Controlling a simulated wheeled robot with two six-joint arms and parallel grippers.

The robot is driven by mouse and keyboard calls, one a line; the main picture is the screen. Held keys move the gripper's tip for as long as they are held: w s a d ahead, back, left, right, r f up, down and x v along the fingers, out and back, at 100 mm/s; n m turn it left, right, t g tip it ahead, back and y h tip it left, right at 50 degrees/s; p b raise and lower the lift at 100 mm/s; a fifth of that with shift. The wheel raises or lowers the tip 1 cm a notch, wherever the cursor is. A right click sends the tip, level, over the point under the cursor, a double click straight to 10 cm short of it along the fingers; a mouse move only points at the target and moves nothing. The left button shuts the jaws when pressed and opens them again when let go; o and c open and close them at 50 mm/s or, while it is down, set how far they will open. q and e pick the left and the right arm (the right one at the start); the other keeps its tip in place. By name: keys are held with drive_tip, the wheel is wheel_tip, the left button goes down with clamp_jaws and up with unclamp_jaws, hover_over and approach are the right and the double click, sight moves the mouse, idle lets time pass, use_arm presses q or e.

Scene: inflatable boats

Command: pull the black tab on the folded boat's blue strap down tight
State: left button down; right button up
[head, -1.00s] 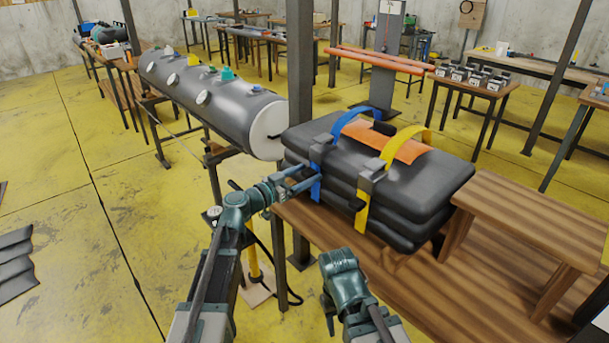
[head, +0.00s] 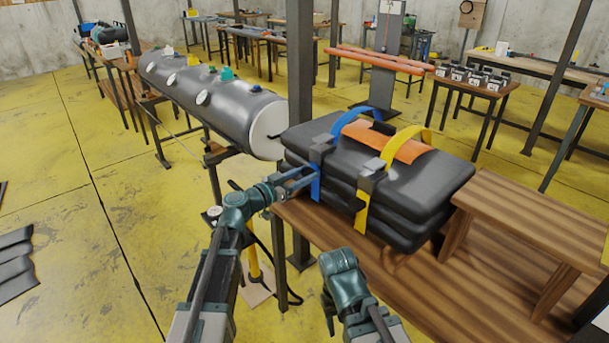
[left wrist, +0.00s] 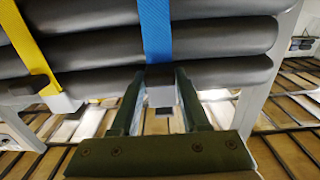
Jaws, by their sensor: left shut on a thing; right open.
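The folded boat (head: 440,180) is a stack of dark grey rolls on the wooden bench. A blue strap (head: 315,188) and a yellow strap run round it. The blue strap also shows in the left wrist view (left wrist: 156,30), running down the rolls to the black tab (left wrist: 160,88). My left gripper (head: 312,178) is at the boat's near left side, its fingers (left wrist: 160,100) on either side of the tab and shut on it. In the head view the tab is mostly hidden by the fingers. My right gripper (head: 328,308) is open and empty, low in front of the bench.
The yellow strap (head: 362,210) hangs to the right of the blue one. An orange patch (head: 385,140) lies on the boat's top. A wooden step (head: 520,215) stands right of the boat. A grey inflated tube (head: 215,105) is behind on the left.

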use_arm(q)
drive_tip(key=shift+f, duration=0.1)
idle(0.7)
wheel_tip(320, 180, down, 8)
drive_tip(key=b, duration=0.8)
drive_tip(key=shift+c, duration=2)
unclamp_jaws()
drive_tip(key=v, duration=1.4)
